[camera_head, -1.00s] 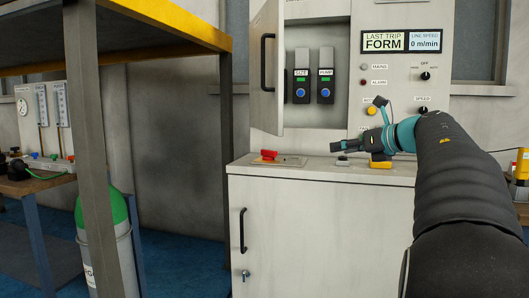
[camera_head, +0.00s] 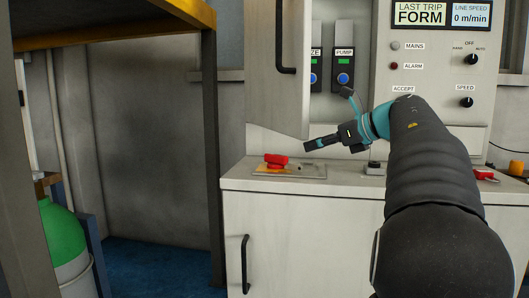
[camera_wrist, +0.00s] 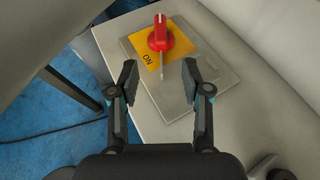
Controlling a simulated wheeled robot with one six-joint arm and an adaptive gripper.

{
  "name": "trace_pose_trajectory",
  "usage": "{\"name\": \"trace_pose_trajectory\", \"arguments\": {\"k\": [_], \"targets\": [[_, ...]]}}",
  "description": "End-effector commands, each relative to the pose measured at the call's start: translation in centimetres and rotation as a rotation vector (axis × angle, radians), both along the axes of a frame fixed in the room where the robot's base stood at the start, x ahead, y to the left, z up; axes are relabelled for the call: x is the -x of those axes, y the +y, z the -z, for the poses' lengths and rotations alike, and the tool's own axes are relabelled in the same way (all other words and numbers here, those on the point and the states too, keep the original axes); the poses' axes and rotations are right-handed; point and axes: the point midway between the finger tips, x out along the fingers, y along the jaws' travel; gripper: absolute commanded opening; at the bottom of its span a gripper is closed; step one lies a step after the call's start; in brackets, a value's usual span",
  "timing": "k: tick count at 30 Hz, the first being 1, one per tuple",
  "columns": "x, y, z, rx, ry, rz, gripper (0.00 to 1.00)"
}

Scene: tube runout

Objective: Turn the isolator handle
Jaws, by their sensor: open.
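The isolator handle (camera_head: 276,160) is a red knob on a yellow plate, set on a grey metal panel (camera_head: 305,172) at the left end of the cabinet's ledge. In the wrist view the red handle (camera_wrist: 161,38) lies ahead of my fingertips, a little above their middle, with "ON" lettered on the yellow plate (camera_wrist: 150,62). My gripper (camera_head: 312,145) is above the ledge, to the right of the handle in the head view. In the wrist view my gripper (camera_wrist: 160,78) is open, its two fingers apart with nothing between them, clear of the handle.
A control panel with displays (camera_head: 440,14) is at the right. A green gas cylinder (camera_head: 62,240) and a shelf frame (camera_head: 212,150) stand at the left.

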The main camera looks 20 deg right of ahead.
Motion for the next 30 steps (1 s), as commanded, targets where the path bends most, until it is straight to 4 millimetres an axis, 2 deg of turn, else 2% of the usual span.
{"name": "trace_pose_trajectory", "arguments": {"k": [5, 21, 30], "targets": [[-0.9, 0.8, 0.4, -0.001, 0.0, -0.007, 0.48], [-8.7, 4.9, 4.0, -0.002, 0.001, -0.009, 0.48], [-11.1, 6.0, 5.2, -0.001, 0.0, -0.004, 0.48]]}}
